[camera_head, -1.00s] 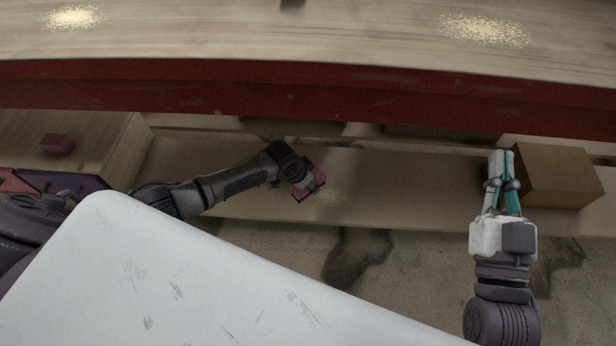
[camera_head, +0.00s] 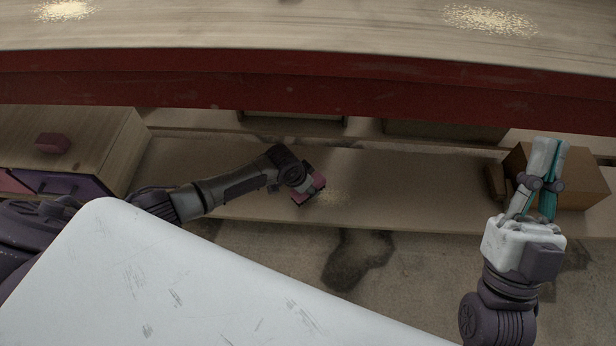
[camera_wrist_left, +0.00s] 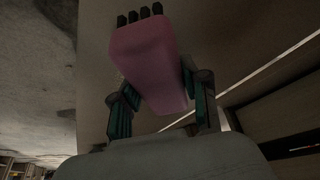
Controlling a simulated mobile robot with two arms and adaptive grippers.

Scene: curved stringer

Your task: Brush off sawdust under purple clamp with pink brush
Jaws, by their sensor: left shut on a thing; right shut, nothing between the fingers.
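The pink brush (camera_head: 311,188) is in my left gripper (camera_head: 303,185), low over the shelf beneath the red-edged bench. The left wrist view shows the pink brush (camera_wrist_left: 150,60) between the teal fingers of the left gripper (camera_wrist_left: 160,105), with dark bristles at its far end. A faint patch of sawdust (camera_head: 332,197) lies on the shelf just right of the brush. More sawdust lies on the bench top at the left (camera_head: 65,10) and right (camera_head: 490,19). My right gripper (camera_head: 550,150) is shut and empty, in front of a cardboard box. I cannot make out a purple clamp.
The cardboard box (camera_head: 582,180) stands on the shelf (camera_head: 420,190) at the right. A wooden drawer cabinet (camera_head: 95,130) with a purple drawer front (camera_head: 62,185) stands at the left, with a dark pink block (camera_head: 53,143) on it. The red bench edge (camera_head: 300,80) overhangs the shelf.

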